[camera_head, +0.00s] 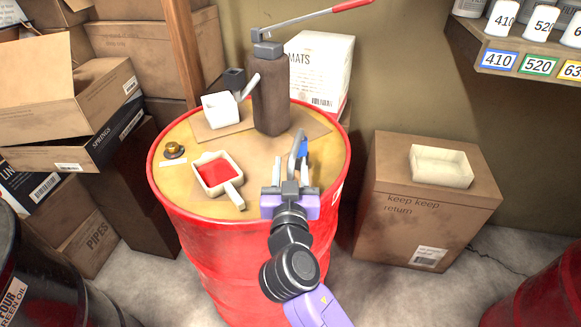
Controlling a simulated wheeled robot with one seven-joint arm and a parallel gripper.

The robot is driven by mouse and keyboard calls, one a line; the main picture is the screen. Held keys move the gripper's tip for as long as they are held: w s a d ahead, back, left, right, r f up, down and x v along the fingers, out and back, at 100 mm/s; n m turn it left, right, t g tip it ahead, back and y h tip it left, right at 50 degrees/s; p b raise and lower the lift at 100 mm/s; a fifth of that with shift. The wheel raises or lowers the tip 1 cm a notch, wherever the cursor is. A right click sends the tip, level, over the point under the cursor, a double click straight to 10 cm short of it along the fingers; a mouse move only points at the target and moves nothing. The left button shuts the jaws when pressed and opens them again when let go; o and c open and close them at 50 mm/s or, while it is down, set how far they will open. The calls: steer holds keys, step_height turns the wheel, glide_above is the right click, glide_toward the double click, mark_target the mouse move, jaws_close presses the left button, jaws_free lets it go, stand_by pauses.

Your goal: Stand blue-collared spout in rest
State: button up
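My gripper (290,180) is over the front right part of the red drum's top, pointing away from the camera. A grey curved spout (296,152) with a blue collar (304,149) shows right at its fingers, roughly upright. The fingers overlap the spout's lower part, so I cannot tell whether they are closed on it. A small dark grey block-like holder (234,79), possibly the rest, stands at the back of the drum top, left of the pump. I cannot see its opening clearly.
The red drum (225,265) carries a brown pump (270,98) with a red-tipped lever, a white container (220,110), a white pan of red liquid (217,174) and a brass cap (174,149). Cartons stand left; a carton with a pale tray (441,166) stands right.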

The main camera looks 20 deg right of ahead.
steer(key=b+v, duration=0.1)
steer(key=v, duration=0.7)
steer(key=a+n+y, duration=0.1)
steer(key=w+a+r+n+t+y, duration=0.1)
steer(key=shift+a+r+n, duration=0.2)
steer(key=shift+a+n, duration=0.1)
steer(key=shift+a, duration=0.05)
steer(key=s+a+f+n+y, duration=0.2)
steer(key=s+n+y, duration=0.1)
steer(key=s+y, duration=0.15)
steer(key=s+a+f+n+y, duration=0.2)
steer(key=s+f+y, duration=0.1)
steer(key=s, duration=0.3)
steer(key=s+d+f+m+g, duration=0.1)
steer(key=s+d, duration=0.2)
steer(key=s, duration=0.6)
steer(key=s+d+m+h+p, duration=0.1)
steer(key=s+d, duration=0.2)
steer(key=s, duration=0.5)
steer(key=s+d+f+g+h+p, duration=0.1)
steer(key=s+d, duration=0.2)
steer(key=s, duration=0.6)
steer(key=shift+s+d+f+m+g, duration=0.3)
steer(key=shift+s+m, duration=0.05)
steer(key=shift+m, duration=0.05)
